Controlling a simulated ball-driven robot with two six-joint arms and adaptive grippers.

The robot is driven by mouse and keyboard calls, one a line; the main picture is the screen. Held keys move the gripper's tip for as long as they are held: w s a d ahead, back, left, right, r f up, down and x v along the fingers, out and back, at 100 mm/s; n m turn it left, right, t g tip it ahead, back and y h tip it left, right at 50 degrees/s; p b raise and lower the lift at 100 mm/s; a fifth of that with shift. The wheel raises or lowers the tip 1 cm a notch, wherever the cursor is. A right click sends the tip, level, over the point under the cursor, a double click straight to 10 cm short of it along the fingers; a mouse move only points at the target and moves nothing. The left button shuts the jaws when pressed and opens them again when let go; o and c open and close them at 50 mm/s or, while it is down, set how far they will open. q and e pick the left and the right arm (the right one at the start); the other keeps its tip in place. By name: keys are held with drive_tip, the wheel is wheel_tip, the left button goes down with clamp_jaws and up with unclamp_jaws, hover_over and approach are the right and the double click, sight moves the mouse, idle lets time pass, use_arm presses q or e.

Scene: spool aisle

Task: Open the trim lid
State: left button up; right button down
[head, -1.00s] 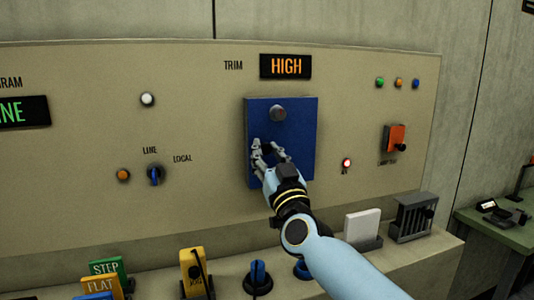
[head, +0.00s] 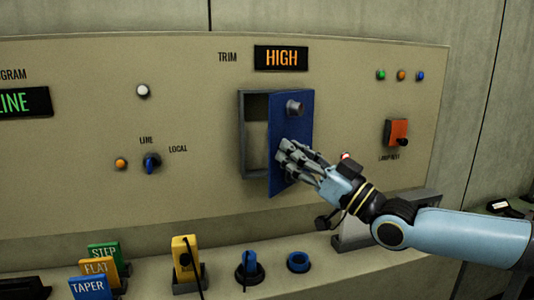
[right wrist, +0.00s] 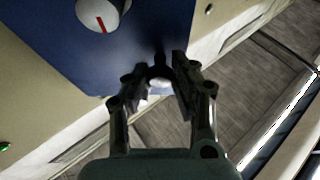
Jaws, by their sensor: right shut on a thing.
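The blue trim lid (head: 303,130) is swung partly open, its left edge out from the panel and its right edge still near it. A pale recess (head: 257,125) inside a grey frame shows at its left. A grey knob (head: 295,108) sits on the lid's upper part; it shows white with a red line in the right wrist view (right wrist: 103,14). My right gripper (head: 284,151) is at the lid's lower face, shut on a small dark handle (right wrist: 160,59) there, mostly hidden by the fingers. My left gripper is not in view.
The TRIM display (head: 281,58) reads HIGH above the lid. An orange switch (head: 396,133) is on the panel at right, and a blue LINE/LOCAL knob (head: 152,161) at left.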

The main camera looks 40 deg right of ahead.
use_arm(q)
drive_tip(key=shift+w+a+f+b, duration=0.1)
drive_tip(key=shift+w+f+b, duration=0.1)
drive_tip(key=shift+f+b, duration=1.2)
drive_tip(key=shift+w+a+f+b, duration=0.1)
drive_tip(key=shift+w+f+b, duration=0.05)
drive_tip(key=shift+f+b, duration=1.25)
use_arm(e)
drive_tip(key=s+d+n+g+y, duration=0.7)
drive_tip(key=d+n+g+y, duration=0.1)
drive_tip(key=y, duration=0.5)
drive_tip(key=shift+g+y, duration=0.3)
drive_tip(key=shift+g, duration=0.1)
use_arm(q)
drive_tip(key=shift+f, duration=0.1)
use_arm(e)
drive_tip(key=shift+f, duration=0.1)
drive_tip(key=c, duration=1.1)
unclamp_jaws()
drive_tip(key=shift+o, duration=0.2)
drive_tip(key=v, duration=1.2)
